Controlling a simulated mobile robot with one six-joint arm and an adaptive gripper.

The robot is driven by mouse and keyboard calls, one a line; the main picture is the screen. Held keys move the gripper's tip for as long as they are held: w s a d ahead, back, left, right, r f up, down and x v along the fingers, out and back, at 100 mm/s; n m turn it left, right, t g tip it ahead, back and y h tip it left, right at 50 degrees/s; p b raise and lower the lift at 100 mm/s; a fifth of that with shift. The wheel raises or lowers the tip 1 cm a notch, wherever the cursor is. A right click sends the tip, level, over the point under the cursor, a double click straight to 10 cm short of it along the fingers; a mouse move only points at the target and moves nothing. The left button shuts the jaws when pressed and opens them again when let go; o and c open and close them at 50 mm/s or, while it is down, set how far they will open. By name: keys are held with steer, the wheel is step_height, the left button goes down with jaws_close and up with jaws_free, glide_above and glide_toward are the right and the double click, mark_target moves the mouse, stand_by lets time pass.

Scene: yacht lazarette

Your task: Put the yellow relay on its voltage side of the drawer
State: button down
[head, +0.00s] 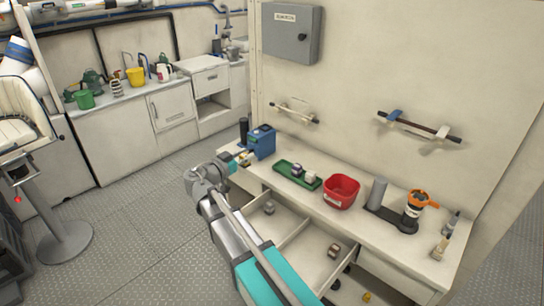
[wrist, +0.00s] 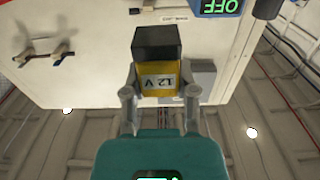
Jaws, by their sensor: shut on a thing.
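My gripper (wrist: 160,92) is shut on the yellow relay (wrist: 157,72), which has a dark end and a white label reading 12 V, upside down in the wrist view. In the head view my gripper (head: 234,164) is at the counter's left end, beside a blue device (head: 262,142); the relay is too small there to make out clearly. The open drawer (head: 292,234) below the counter has a divider. A grey relay (head: 268,207) lies in its left compartment and a brownish one (head: 334,250) in its right. No voltage marks on the drawer are readable.
A green tray (head: 284,168) with small relays and a red bin (head: 341,191) stand on the counter. A display (wrist: 221,7) reads OFF in the wrist view. My arm crosses before the drawer.

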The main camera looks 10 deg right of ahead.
steer(key=x, duration=0.4)
steer(key=f+b+x, duration=0.1)
steer(key=x, duration=0.3)
steer(key=f+b+x, duration=0.1)
steer(key=x, duration=0.3)
steer(key=shift+f+b, duration=0.6)
steer(key=shift+a, duration=0.1)
step_height(320, 180, down, 2)
steer(key=shift+b, duration=1)
steer(key=shift+f+b, duration=0.3)
steer(key=shift+f, duration=0.05)
steer(key=shift+w+d+f+b, duration=0.2)
steer(key=shift+d+f+b, duration=0.15)
steer(key=shift+b, duration=0.05)
